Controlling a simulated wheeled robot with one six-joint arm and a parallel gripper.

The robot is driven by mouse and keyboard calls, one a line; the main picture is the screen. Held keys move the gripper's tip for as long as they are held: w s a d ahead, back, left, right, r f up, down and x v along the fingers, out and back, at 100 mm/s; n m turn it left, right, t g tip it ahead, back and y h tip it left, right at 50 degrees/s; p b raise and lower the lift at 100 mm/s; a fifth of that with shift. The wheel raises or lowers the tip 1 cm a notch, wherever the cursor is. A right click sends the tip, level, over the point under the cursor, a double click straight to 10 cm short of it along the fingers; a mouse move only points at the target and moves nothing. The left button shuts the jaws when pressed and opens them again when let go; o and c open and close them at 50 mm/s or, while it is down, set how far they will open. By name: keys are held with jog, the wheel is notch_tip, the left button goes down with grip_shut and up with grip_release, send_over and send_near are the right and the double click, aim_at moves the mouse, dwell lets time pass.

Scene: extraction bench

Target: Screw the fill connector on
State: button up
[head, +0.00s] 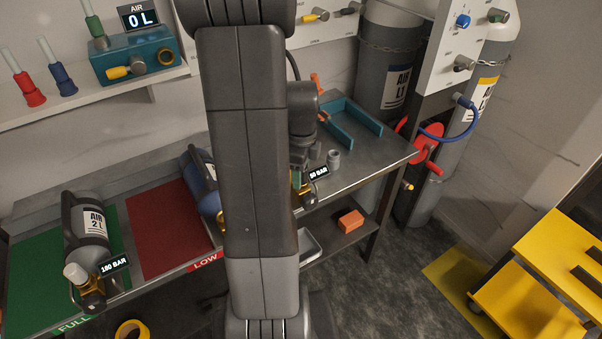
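My gripper (302,165) points down over the front of the bench, right of my own arm. Its fingers are mostly hidden, so their opening does not show. A brass valve (308,198) with a "50 BAR" readout shows just below it. The bottle body there is hidden behind my arm, and I cannot tell whether the gripper touches the valve. I cannot tell for sure which piece is the fill connector.
A grey bottle (85,225) reading "180 BAR" lies on the green mat (30,260). A blue bottle (205,195) lies by the red mat (165,225). A teal cradle (352,122) and small grey cap (333,158) sit on the bench. A yellow cart (560,270) stands right.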

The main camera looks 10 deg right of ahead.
dwell(0.3)
jog(key=n, duration=0.7)
jog(key=shift+n, duration=0.4)
jog(key=n, duration=1.3)
jog(key=shift+n, duration=0.4)
jog(key=n, duration=0.6)
